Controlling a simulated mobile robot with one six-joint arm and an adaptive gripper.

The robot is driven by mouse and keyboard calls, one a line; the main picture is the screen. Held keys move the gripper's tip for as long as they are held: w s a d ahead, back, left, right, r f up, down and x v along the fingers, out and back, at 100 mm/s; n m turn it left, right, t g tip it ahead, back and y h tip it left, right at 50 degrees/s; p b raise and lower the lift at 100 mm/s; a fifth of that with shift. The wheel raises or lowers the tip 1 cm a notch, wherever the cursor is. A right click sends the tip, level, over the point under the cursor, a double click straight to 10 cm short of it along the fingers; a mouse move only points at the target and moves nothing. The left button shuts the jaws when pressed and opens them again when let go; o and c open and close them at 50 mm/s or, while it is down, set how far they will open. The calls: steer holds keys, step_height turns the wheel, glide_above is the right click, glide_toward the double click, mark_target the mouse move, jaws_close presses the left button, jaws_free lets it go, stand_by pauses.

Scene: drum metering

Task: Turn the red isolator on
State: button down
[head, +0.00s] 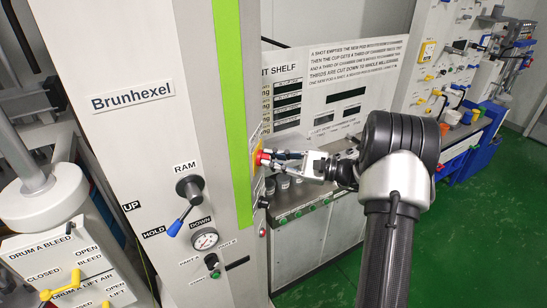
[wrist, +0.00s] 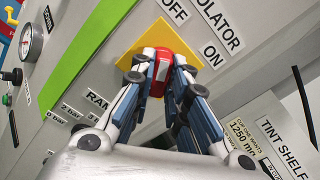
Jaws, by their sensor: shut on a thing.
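The red isolator handle (wrist: 162,65) sits on a yellow square plate (wrist: 137,47) on the side of the grey machine column. In the wrist view, my gripper (wrist: 162,68) is shut on the red handle, one finger on each side of it. OFF and ON labels (wrist: 213,54) and an ISOLATOR label (wrist: 219,23) are beside the plate. In the head view, my gripper (head: 270,158) reaches the column's side from the right, and the red handle (head: 260,157) shows at its tip. The fingers hide part of the handle, so its exact angle is hard to tell.
The Brunhexel column (head: 170,60) carries a RAM lever (head: 188,190) and a gauge (head: 204,239) on its front. A tint shelf sign (head: 335,90) and a counter (head: 300,200) stand behind my arm. Green floor (head: 470,240) is clear at the right.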

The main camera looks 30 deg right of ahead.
steer(key=m+p, duration=0.2)
steer(key=m, duration=0.1)
steer(key=shift+r+m, duration=0.1)
steer(key=shift+m, duration=0.3)
steer(key=m+p, duration=0.3)
steer(key=m, duration=0.1)
steer(key=shift+m, duration=0.3)
steer(key=m+p, duration=0.2)
steer(key=m, duration=0.2)
steer(key=shift+m+p, duration=0.7)
steer(key=shift+m, duration=0.8)
steer(key=c, duration=1.6)
jaws_free()
steer(key=shift+o, duration=0.2)
steer(key=shift+d, duration=0.1)
